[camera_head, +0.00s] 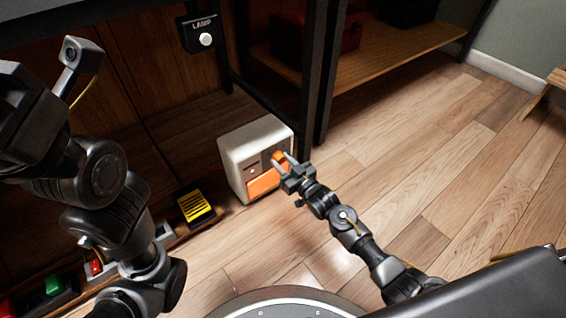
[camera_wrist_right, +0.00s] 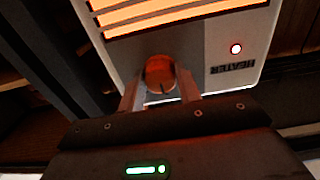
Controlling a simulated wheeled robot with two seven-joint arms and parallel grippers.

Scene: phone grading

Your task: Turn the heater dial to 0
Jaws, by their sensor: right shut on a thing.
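The heater (camera_head: 244,146) is a white box on the floor with a glowing orange grille. In the head view the right gripper (camera_head: 283,163) reaches the heater's front from the right. The dial's numbers cannot be read. My left arm is at the left, with its gripper's fingers not clearly visible.
A box marked LAMP (camera_head: 202,32) with a white knob hangs above the heater. A yellow-and-black striped block (camera_head: 194,206) and a strip with red and green buttons (camera_head: 54,284) lie to the left. A black post stands behind the heater. The wooden floor to the right is clear.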

